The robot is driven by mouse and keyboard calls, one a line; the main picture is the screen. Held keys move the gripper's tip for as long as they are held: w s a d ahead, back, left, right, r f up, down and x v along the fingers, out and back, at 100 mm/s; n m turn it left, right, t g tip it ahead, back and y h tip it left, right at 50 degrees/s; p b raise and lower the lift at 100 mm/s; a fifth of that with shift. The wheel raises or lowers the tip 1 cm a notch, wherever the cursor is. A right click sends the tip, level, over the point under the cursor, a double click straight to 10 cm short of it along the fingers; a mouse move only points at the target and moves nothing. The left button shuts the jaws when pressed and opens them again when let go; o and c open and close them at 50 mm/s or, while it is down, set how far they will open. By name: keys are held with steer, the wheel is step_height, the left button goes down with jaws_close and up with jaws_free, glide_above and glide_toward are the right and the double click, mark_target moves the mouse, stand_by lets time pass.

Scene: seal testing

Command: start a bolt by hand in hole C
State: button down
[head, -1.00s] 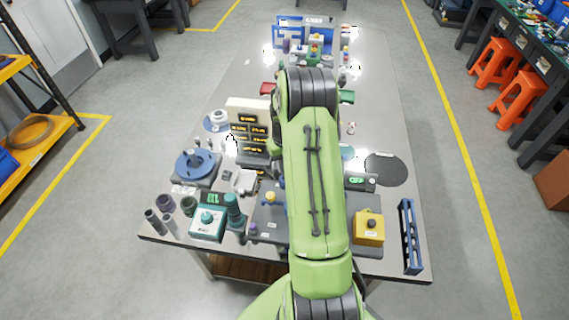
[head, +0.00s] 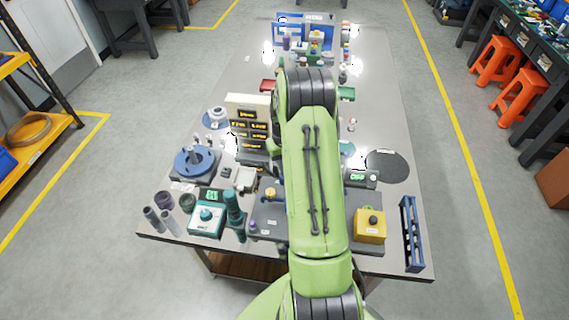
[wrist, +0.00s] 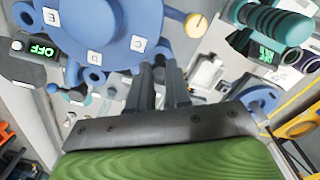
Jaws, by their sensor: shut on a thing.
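A large blue flange (wrist: 108,30) fills the top of the wrist view, with white labels E (wrist: 51,16), D (wrist: 95,57) and C (wrist: 137,43). Part of it is cut off by the frame. My gripper (wrist: 162,66) reaches up to the flange's lower right edge, close to label C. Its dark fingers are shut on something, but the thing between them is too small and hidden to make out. I cannot tell whether it touches the flange or sits in hole C. In the head view my green arm hides the gripper and this flange.
A blue disc with upright pins (head: 195,160) stands on the table's left. A teal cylinder (head: 234,207) and teal box (head: 206,220) are near the front left. A yellow box (head: 369,225) and blue rack (head: 411,234) are at the front right.

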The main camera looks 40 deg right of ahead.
steer(key=shift+f+b, duration=0.65)
steer(key=shift+f, duration=0.15)
stand_by(0.4)
steer(key=m, duration=0.4)
steer(key=shift+b, duration=0.3)
steer(key=m, duration=0.4)
steer(key=shift+b, duration=0.3)
